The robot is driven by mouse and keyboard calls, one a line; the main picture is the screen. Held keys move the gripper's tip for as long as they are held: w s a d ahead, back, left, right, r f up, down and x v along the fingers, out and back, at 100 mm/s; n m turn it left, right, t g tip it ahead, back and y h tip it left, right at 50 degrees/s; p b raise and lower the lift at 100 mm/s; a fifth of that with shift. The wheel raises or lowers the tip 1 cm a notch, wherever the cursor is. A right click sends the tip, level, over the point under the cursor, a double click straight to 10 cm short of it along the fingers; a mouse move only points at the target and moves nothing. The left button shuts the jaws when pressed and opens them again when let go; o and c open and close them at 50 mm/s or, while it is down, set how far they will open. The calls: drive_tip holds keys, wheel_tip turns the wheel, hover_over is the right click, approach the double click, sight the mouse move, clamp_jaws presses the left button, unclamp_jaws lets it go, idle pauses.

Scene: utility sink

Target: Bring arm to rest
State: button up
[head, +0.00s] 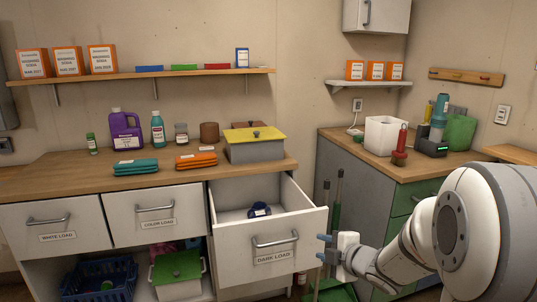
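My arm (450,235) reaches in from the lower right in the head view. My gripper (323,248) is at its end, beside the right edge of the open drawer's front, with its fingertips pointing left. Its two blue fingertips look spread apart, and nothing shows between them. I cannot tell whether the fingers touch the drawer front. The drawer (270,237), labelled DARK LOAD, is pulled out.
The wooden counter (60,177) carries bottles, folded cloths and a yellow-lidded grey bin (254,145). Drawers labelled WHITE LOAD (55,227) and COLOR LOAD (157,215) are shut. A blue basket (98,279) and a green-lidded bin (178,275) stand below. Long handles stand behind my gripper.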

drive_tip(key=s+d+r+m+g+h+p, duration=0.1)
drive_tip(key=s+d+r+m+h+p, duration=0.25)
drive_tip(key=r+m, duration=0.2)
drive_tip(key=s+d+r+m+g+h+p, duration=0.1)
drive_tip(key=s+d+r+m+h+p, duration=0.25)
drive_tip(key=r+m, duration=0.2)
drive_tip(key=s+a+r+m+g+p, duration=0.2)
drive_tip(key=s+m, duration=0.1)
drive_tip(key=s, duration=0.3)
drive_tip(key=s+a+r+m+g+p, duration=0.2)
drive_tip(key=s+m+g+p, duration=0.1)
drive_tip(key=s, duration=0.3)
drive_tip(key=s+a+r+m+g+y+p, duration=0.1)
drive_tip(key=s+a+r+m+g+p, duration=0.1)
drive_tip(key=s, duration=0.5)
drive_tip(key=shift+a+r+m+p, duration=0.3)
drive_tip(key=shift+m+p, duration=0.3)
drive_tip(key=shift+m, duration=0.2)
